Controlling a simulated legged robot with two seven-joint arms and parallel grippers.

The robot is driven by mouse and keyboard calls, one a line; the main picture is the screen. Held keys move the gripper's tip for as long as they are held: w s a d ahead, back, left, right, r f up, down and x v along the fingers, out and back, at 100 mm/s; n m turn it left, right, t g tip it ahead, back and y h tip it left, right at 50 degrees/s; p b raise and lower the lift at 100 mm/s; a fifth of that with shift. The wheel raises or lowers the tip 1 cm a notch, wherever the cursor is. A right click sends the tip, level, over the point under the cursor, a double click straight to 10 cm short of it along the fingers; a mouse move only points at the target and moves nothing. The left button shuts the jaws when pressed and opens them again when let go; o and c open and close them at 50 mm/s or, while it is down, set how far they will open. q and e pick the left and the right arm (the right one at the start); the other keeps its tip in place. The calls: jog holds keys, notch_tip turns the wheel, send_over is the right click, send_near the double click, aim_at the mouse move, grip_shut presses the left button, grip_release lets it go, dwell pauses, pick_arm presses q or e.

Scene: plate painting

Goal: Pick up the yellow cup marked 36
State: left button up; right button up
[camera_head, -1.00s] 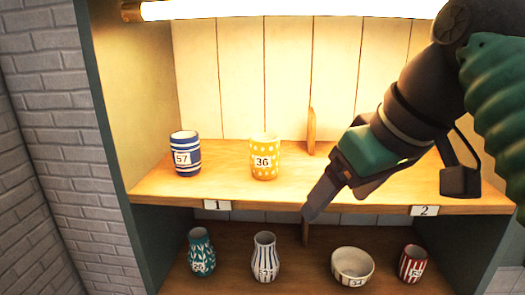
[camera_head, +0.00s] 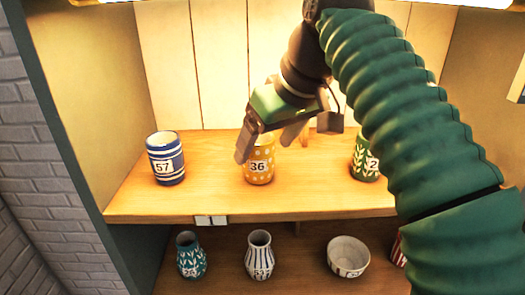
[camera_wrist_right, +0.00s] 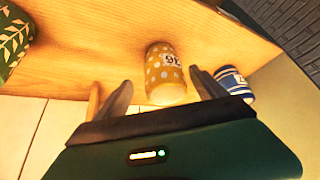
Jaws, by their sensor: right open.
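The yellow cup (camera_head: 259,172) with white dots and the label 36 stands upright on the upper shelf (camera_head: 215,195). My right gripper (camera_head: 268,148) is open, and its fingers show above and in front of the cup's upper part in the head view. In the right wrist view, the yellow cup (camera_wrist_right: 165,75) shows upside down between the two open fingers of my right gripper (camera_wrist_right: 160,95). I cannot tell whether the fingers touch it. My left gripper is not in view.
A blue-striped cup marked 57 (camera_head: 165,160) stands left of the yellow cup. A green leaf-patterned cup (camera_head: 365,158) stands to its right. Vases (camera_head: 191,256) and a bowl (camera_head: 348,257) stand on the lower shelf.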

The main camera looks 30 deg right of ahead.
aim_at(252, 157)
jog(key=w+f, duration=0.2)
jog(key=w+a+f, duration=0.1)
jog(key=f, duration=0.1)
jog(key=shift+w, duration=0.4)
jog(key=shift+a+f, duration=0.1)
jog(key=shift+s, duration=0.25)
jog(key=shift+c, duration=0.9)
jog(key=shift+w+d+f, duration=0.1)
jog(key=shift+d, duration=0.25)
jog(key=c, duration=1.4)
jog(key=shift+a, duration=0.1)
jog(key=shift+c, duration=0.5)
